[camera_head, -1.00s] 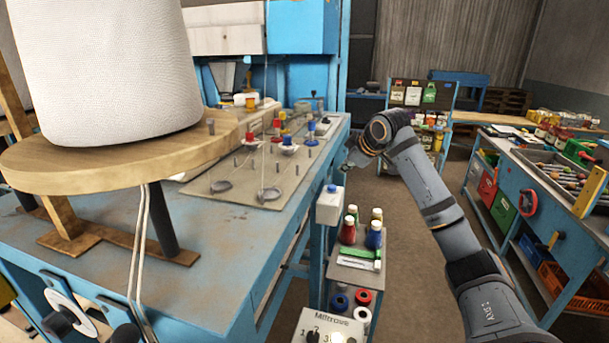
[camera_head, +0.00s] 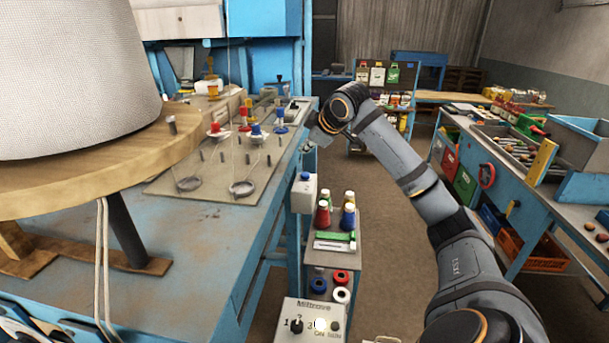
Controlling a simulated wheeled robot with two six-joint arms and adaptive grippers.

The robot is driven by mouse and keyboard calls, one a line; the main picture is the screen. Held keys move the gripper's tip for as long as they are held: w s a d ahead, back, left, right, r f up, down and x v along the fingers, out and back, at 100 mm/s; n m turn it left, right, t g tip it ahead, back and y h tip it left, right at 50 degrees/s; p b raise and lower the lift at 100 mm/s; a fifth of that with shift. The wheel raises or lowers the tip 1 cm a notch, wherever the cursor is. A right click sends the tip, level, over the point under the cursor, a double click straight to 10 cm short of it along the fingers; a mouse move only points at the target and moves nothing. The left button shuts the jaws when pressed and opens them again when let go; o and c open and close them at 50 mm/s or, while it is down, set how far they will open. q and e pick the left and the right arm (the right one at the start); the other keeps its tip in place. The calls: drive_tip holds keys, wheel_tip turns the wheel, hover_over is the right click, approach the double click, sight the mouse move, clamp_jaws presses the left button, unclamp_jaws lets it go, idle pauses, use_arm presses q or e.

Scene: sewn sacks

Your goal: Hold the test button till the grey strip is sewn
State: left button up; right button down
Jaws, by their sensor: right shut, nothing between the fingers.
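A white box (camera_head: 303,196) with a blue button (camera_head: 304,177) on top is fixed at the right side of the blue table (camera_head: 190,240). I cannot read a label on it, so I cannot tell if it is the test button. My right gripper (camera_head: 317,138) is shut and empty, above and slightly right of that box in the picture, apart from the button. Its fingers are small and partly hidden by the wrist. I cannot make out a grey strip. My left gripper is out of view.
A control box (camera_head: 308,306) marked Miltrove, with a knob and a lit lamp, is at the bottom. A small rack (camera_head: 332,258) holds thread spools. Thread cones stand on a pegged board (camera_head: 220,183). A large white roll (camera_head: 70,80) is at left.

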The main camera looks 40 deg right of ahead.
sight(307, 175)
drive_tip(key=f+b, duration=0.3)
drive_tip(key=f, duration=0.1)
drive_tip(key=shift+s+b, duration=0.25)
drive_tip(key=shift+b, duration=0.15)
drive_tip(key=shift+w+f+b, duration=0.25)
drive_tip(key=shift+f+b, duration=0.15)
drive_tip(key=shift+f, duration=0.2)
drive_tip(key=shift+s+r, duration=0.1)
drive_tip(key=shift+s, duration=0.1)
drive_tip(key=shift+w, duration=0.1)
drive_tip(key=shift+f+b, duration=0.3)
drive_tip(key=shift+f, duration=0.15)
drive_tip(key=shift+f+b, duration=0.45)
drive_tip(key=shift+f, duration=0.1)
idle(5.3)
